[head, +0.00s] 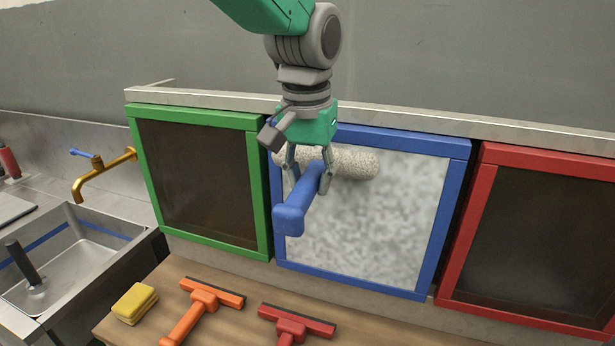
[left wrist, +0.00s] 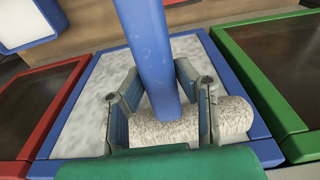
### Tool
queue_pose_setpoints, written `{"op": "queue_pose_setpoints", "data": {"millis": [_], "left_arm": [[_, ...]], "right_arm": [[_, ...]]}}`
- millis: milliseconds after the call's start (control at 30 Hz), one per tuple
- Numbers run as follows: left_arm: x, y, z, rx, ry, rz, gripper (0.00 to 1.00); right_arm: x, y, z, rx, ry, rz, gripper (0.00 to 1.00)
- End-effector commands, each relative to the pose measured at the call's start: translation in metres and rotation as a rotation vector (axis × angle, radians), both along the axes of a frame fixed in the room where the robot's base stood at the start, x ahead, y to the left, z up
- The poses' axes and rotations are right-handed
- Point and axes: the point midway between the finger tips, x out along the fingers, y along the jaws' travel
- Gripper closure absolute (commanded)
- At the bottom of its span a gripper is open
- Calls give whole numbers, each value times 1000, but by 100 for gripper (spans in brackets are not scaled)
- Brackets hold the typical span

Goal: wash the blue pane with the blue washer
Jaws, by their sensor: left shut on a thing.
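My left gripper (head: 308,170) is shut on the blue washer (head: 297,205), at its blue handle. The washer's pale, speckled fleece roller (head: 355,162) lies over the upper left part of the blue pane (head: 390,220); whether it touches cannot be told. The pane has a blue frame and a cloudy, mottled grey-white surface. In the left wrist view the blue handle (left wrist: 150,50) runs between the two fingers (left wrist: 160,95), with the roller (left wrist: 230,115) across the pane behind it. My right gripper is not in view.
A dark green-framed pane (head: 200,180) stands to the left and a dark red-framed pane (head: 540,240) to the right. Below are a yellow sponge (head: 135,303), an orange squeegee (head: 205,305) and a red squeegee (head: 295,322). A sink (head: 75,255) with a brass tap (head: 105,175) is at left.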

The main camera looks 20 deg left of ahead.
Motion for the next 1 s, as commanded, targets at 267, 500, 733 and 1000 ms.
{"op": "queue_pose_setpoints", "data": {"millis": [267,500,733,1000], "left_arm": [[0,1,0,-1,-2,0,100],[1,2,0,-2,-2,0,100],[1,1,0,-1,-2,0,100],[2,0,0,-1,-2,0,100]], "right_arm": [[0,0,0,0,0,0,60],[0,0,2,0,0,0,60],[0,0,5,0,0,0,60],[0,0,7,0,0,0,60]]}}
